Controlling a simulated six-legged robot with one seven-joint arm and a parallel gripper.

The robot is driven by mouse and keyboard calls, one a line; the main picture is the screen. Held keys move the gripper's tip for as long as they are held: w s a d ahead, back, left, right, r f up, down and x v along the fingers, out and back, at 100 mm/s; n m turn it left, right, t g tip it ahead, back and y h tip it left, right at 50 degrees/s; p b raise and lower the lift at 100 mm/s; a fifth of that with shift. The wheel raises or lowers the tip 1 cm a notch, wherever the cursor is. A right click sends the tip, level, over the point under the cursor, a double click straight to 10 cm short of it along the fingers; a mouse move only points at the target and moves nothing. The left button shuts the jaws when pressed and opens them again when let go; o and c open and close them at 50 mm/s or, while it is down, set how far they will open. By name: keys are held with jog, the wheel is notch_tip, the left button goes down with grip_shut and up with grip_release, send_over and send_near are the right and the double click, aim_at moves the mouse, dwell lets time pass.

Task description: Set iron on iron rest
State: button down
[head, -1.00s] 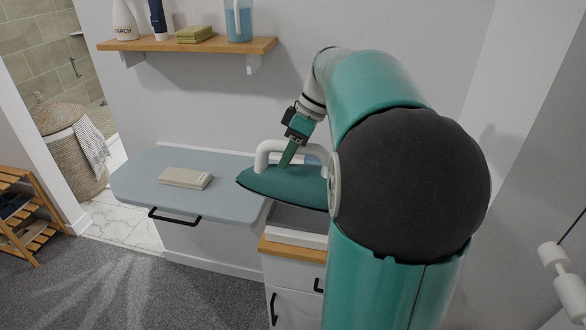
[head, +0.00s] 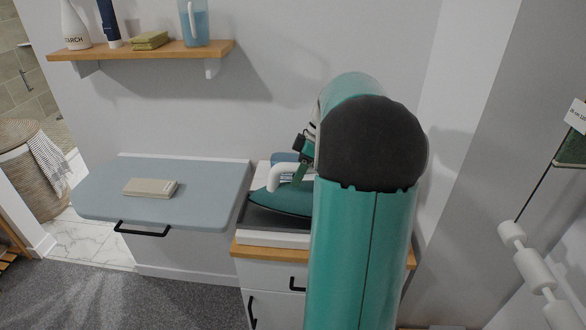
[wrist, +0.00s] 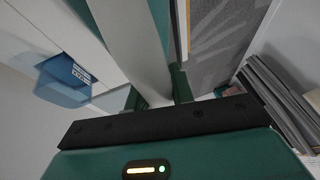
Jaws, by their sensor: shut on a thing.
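The iron has a teal body (head: 284,200) and a white handle (head: 286,172). In the head view it is over the iron rest (head: 262,219), a dark-topped tray with a pale rim on the cabinet right of the board. I cannot tell whether the iron touches it. My gripper (head: 304,160) is shut on the iron's handle; my arm hides the iron's rear and part of the rest. In the wrist view the white handle (wrist: 138,45) runs between the fingers of my gripper (wrist: 158,95).
A blue-grey ironing board (head: 210,190) with a beige block (head: 150,188) lies to the left. A shelf (head: 140,50) with bottles is on the wall above. A blue container (wrist: 65,82) stands near the iron. White rollers (head: 527,257) are at the far right.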

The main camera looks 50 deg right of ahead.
jog(key=shift+a+f, duration=0.1)
jog(key=shift+f, duration=1.05)
jog(key=shift+w+f, duration=0.1)
jog(key=c, duration=1.2)
grip_release()
